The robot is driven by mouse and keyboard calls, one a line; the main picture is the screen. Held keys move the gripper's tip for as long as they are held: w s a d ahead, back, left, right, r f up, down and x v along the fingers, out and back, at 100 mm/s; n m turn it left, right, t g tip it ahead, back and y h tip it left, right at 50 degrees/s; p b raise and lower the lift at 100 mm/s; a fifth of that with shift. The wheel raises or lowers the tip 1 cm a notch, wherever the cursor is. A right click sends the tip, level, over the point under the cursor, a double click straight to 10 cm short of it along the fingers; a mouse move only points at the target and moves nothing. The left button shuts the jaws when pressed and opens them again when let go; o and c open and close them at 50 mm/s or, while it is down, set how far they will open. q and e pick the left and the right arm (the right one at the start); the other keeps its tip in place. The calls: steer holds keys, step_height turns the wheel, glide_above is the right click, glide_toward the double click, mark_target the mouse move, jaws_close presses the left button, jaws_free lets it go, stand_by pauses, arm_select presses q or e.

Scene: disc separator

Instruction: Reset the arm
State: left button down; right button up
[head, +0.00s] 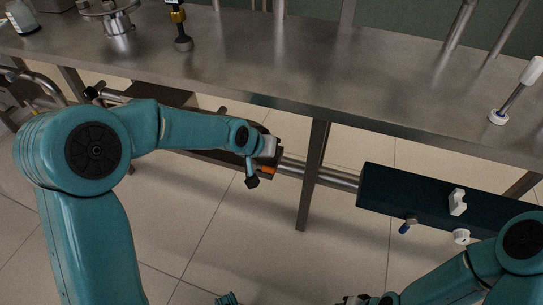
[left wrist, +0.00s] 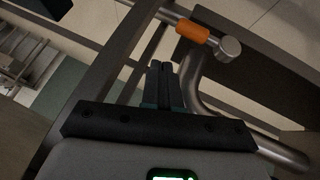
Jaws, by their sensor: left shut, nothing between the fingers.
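My left arm comes in from the left in the head view and reaches out past the front of the steel table (head: 255,85). Its wrist is beside a metal pipe (head: 320,172) below the tabletop; the fingers are hard to make out there. In the left wrist view my left gripper (left wrist: 166,68) is shut and empty. An orange-banded metal handle (left wrist: 192,31) lies beyond the fingertips to the right, apart from them. The orange band (head: 266,170) also shows in the head view, near the wrist. My right arm is at the lower right; its gripper (head: 352,299) is barely in view at the bottom edge.
A dark box (head: 400,189) with a white fitting and small knobs sits below the tabletop at right, near my right arm. A table leg (head: 313,180) stands right of my left wrist. A curved pipe (left wrist: 205,90) runs close to the left fingers. The tiled floor in front is open.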

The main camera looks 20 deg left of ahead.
arm_select(q)
steer(key=s+r+p, duration=0.2)
steer(key=s+r, duration=0.4)
steer(key=r, duration=0.2)
steer(key=s+f+n+g, duration=0.15)
steer(key=s+f, duration=0.25)
steer(key=f, duration=0.5)
steer(key=s+f+m+g, duration=0.1)
steer(key=s+f+g, duration=0.25)
steer(key=f, duration=0.55)
steer(key=s+d+f+n+g, duration=0.1)
steer(key=s+d+f, duration=0.1)
steer(key=s+f, duration=0.5)
steer(key=s+d+f+g, duration=0.15)
steer(key=s+f, duration=0.25)
steer(key=s, duration=0.6)
step_height(320, 180, up, 26)
steer(key=w+t+p, duration=0.1)
steer(key=w+p, duration=0.1)
steer(key=p, duration=2.4)
steer(key=shift+h, duration=0.3)
arm_select(e)
step_height(320, 180, up, 29)
steer(key=shift+s+a+r, duration=0.15)
steer(key=shift+s+a, duration=0.1)
arm_select(q)
steer(key=shift+d, duration=0.1)
